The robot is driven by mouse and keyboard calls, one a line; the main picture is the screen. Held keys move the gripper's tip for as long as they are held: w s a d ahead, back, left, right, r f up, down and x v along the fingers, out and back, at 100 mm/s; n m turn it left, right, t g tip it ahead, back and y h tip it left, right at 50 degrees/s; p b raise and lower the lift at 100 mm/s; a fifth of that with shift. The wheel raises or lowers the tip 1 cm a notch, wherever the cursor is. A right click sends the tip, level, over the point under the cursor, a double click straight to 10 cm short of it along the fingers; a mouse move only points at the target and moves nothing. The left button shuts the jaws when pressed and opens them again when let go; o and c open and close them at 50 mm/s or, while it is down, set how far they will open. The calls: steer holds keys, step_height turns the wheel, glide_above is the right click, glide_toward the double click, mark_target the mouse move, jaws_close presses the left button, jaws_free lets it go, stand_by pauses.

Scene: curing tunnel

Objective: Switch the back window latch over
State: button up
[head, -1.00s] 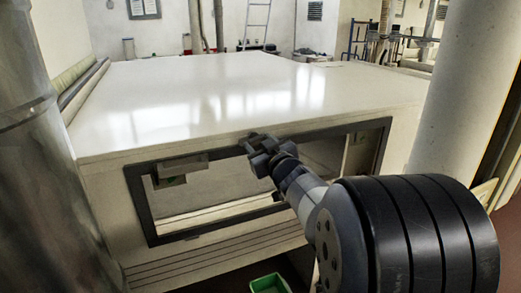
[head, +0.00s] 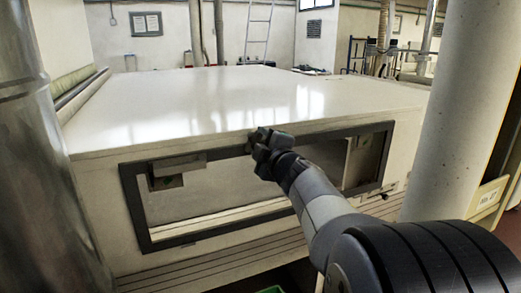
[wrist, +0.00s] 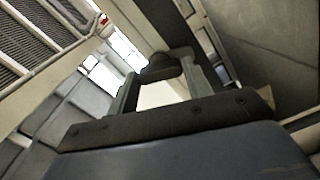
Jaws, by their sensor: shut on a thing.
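The window is a dark-framed opening (head: 225,239) in the front wall of the white tunnel housing. My gripper (head: 262,138) is at the middle of the frame's top edge. In the wrist view my gripper (wrist: 163,75) has its two fingers on either side of a dark rounded piece, the latch (wrist: 163,66), and is shut on it. The latch sits against a dark bar of the frame. In the head view the gripper hides the latch, so which way it is turned cannot be told.
The housing's broad white top (head: 240,100) is clear. A thick pale column (head: 463,110) stands close on the right, and a metal cylinder (head: 30,150) on the left. A green bin (head: 270,290) barely shows at the bottom edge. A yellowish labelled box (head: 488,198) is at right.

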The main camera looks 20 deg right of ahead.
steer(key=shift+n+b, duration=0.8)
steer(key=shift+n, duration=1.3)
steer(key=o, duration=1)
steer(key=shift+s, duration=0.15)
steer(key=s, duration=1)
steer(key=shift+s+p, duration=0.3)
steer(key=shift+p, duration=0.05)
